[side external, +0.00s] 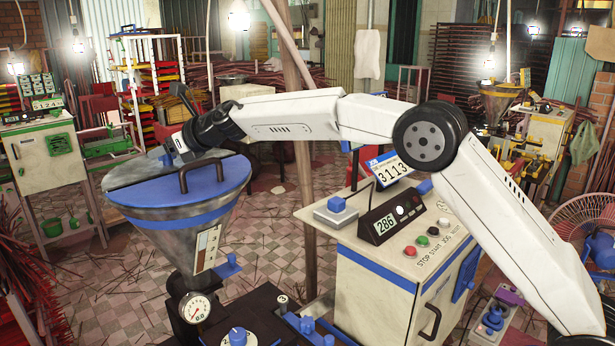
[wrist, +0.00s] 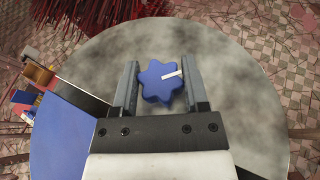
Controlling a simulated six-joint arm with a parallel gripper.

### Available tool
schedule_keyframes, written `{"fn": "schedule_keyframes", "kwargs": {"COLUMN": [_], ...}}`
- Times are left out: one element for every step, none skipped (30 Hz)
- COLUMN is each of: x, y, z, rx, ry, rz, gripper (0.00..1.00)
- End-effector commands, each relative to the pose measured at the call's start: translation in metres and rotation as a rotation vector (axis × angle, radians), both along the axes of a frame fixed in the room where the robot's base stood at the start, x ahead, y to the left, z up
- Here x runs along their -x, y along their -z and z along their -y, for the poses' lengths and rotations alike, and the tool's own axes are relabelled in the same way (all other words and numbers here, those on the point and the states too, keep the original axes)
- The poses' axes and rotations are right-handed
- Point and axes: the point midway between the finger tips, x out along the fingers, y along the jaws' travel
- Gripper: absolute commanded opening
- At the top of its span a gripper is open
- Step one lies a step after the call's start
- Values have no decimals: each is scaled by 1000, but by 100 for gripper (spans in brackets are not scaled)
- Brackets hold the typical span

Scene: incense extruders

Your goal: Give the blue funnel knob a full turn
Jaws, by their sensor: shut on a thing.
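The blue funnel knob (wrist: 154,85) shows in the wrist view as a lobed knob with a white pointer mark aimed right and slightly up. My gripper (wrist: 161,76) has one finger on each side of the knob and is shut on it. Below the knob in the wrist view is a broad round grey surface (wrist: 240,70). The knob is mostly hidden there.
A dial gauge (side external: 195,308) and another blue knob (side external: 237,337) are below the funnel. A control cabinet (side external: 372,285) with buttons and a display stands to the right. A wooden pole (side external: 303,190) rises behind, near my arm.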

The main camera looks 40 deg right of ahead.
Motion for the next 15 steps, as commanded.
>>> {"fn": "schedule_keyframes", "kwargs": {"x": [0, 0, 0, 0, 0, 0, 0, 0, 0, 0, 0, 0, 0, 0, 0], "y": [-1, -1, -1, -1, -1, -1, -1, -1, -1, -1, -1, -1, -1, -1, -1], "z": [-1, -1, 0, 0, 0, 0, 0, 0, 0, 0, 0, 0, 0, 0, -1], "rx": [0, 1, -1, 1, -1, 0, -1, 0, 0, 0, 0, 0, 1, 0, 0], "ry": [10, 17, 26, 32, 38, 47, 54, 59, 66, 73, 79, 87, 92, 98, 104], "rz": [3, 4, 3, 4, 3, 4, 3, 3, 3, 2, 3, 3, 4, 3, 4], "gripper": [0, 0, 0, 0, 0, 0, 0, 0, 0, 0, 0, 0, 0, 0, 0]}}
